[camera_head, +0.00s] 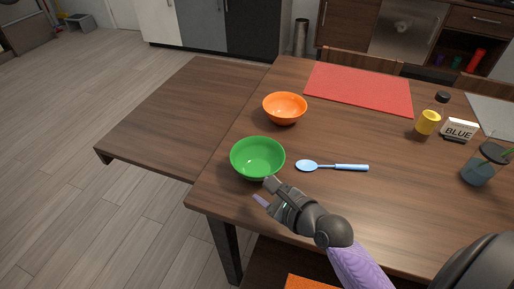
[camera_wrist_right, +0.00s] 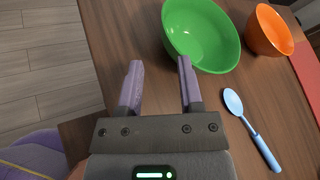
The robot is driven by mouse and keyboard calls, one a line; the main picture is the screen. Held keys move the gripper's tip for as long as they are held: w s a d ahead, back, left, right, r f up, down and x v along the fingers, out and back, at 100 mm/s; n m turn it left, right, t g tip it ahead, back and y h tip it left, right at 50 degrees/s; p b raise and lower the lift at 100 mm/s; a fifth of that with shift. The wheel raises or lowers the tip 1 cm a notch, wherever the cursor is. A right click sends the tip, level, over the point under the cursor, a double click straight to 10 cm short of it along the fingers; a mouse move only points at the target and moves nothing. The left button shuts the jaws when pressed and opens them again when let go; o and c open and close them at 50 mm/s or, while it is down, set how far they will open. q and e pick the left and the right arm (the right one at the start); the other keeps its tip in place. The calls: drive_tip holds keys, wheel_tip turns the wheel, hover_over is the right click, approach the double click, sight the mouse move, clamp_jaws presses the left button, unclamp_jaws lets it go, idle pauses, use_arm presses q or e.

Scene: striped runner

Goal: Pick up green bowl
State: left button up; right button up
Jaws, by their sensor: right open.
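The green bowl (camera_head: 257,158) stands upright near the left front corner of the table, and it looks empty. In the right wrist view the green bowl (camera_wrist_right: 203,38) is at the top, just beyond the fingertips. My right gripper (camera_head: 264,192) is at the bowl's near side, by the table's front edge. In the right wrist view my right gripper (camera_wrist_right: 160,66) has its two fingers apart with nothing between them but table surface. I cannot tell from these views whether a finger touches the bowl. My left gripper is not in view.
An orange bowl (camera_head: 285,107) stands behind the green one. A blue spoon (camera_head: 332,167) lies to the right. A bench (camera_head: 170,115) is left.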

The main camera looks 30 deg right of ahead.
sight(246, 175)
drive_tip(key=b+x, duration=0.1)
drive_tip(key=x, duration=0.2)
drive_tip(key=b+x, duration=0.2)
drive_tip(key=x, duration=0.1)
drive_tip(key=b+x, duration=0.2)
drive_tip(key=x, duration=0.1)
drive_tip(key=shift+w+d+r, duration=0.1)
drive_tip(key=shift+w+d, duration=0.05)
drive_tip(key=shift+d, duration=0.1)
drive_tip(key=shift+w, duration=0.3)
drive_tip(key=shift+r, duration=0.15)
clamp_jaws()
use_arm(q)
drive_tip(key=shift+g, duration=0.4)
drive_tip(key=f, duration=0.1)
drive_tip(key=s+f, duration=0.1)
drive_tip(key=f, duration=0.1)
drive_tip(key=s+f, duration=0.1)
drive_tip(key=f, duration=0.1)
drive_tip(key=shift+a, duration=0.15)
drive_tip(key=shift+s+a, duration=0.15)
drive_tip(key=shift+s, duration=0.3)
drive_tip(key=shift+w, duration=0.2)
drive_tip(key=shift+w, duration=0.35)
